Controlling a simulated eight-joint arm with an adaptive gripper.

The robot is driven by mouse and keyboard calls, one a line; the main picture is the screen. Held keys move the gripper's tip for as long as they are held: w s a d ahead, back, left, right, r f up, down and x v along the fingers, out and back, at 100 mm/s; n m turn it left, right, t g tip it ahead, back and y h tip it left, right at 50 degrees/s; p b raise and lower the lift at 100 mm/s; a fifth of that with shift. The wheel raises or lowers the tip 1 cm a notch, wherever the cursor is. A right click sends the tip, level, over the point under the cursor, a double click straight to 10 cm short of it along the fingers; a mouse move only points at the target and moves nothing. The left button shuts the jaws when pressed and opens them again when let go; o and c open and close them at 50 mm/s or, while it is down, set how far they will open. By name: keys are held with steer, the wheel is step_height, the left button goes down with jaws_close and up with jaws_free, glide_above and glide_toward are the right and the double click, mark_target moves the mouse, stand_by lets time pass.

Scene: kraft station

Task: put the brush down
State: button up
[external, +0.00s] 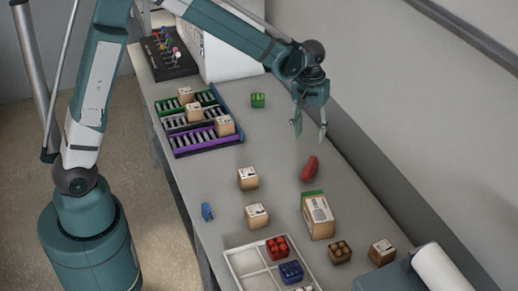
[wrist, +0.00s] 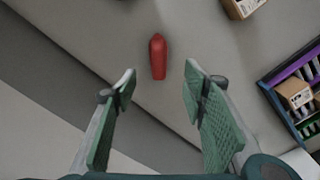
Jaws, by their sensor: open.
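No thing shows clear bristles. A red elongated object (external: 309,168), which may be the brush, lies on the grey bench. It also shows in the wrist view (wrist: 158,57), with a pointed end facing away from my gripper. My gripper (external: 309,134) hangs above the bench with its fingers pointing down, on the far side of the red object from the front cartons. In the wrist view my gripper (wrist: 160,74) is open, with its two green fingers wide apart and nothing between them. The red object lies beyond the fingertips, apart from them.
A large carton (external: 318,215) and small cartons (external: 247,178) stand nearby. A green block (external: 257,100) lies behind, and a blue item (external: 207,211) near the bench's left edge. Coloured roller racks (external: 208,140), a white divided tray (external: 240,264) and a white roll (external: 445,268) surround free bench.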

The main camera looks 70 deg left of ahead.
steer(key=s+d+r+m+t, duration=0.3)
steer(key=s+r+m, duration=0.1)
steer(key=s+r, duration=1.2)
steer(key=s+d+m+t, duration=0.2)
steer(key=s+m+t, duration=0.1)
steer(key=s, duration=1.6)
steer(key=shift+s+d+m+t, duration=0.35)
steer(key=shift+m+t, duration=0.05)
steer(key=shift+m, duration=0.3)
